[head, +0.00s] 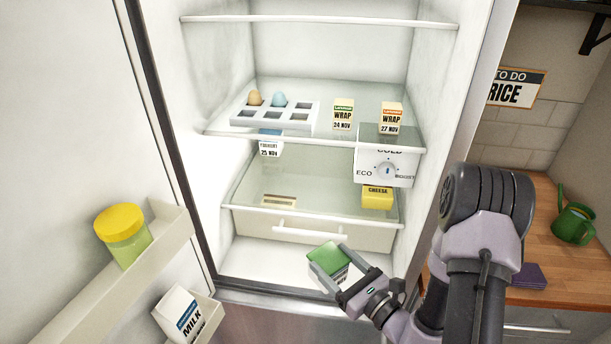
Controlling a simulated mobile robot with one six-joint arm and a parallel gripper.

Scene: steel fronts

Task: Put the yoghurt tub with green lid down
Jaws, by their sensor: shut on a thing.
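The yoghurt tub with green lid (328,257) is at the lower middle of the head view, in front of the fridge's lowest part. My gripper (336,267) is shut on it, with one finger on each side. The green lid faces up towards the camera, and a strip of white label with dark print shows below it. The gripper and the tub's tilt hide most of its body. I cannot tell whether the tub touches the fridge floor (246,262) below the drawer.
A glass shelf (310,140) holds an egg tray (243,119) and two wrap cartons (343,114). Below are a yoghurt (270,147), a cheese (377,197) and a drawer (300,232). The open door's racks hold a yellow-lidded jar (122,235) and milk (186,315). A counter (560,201) stands right.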

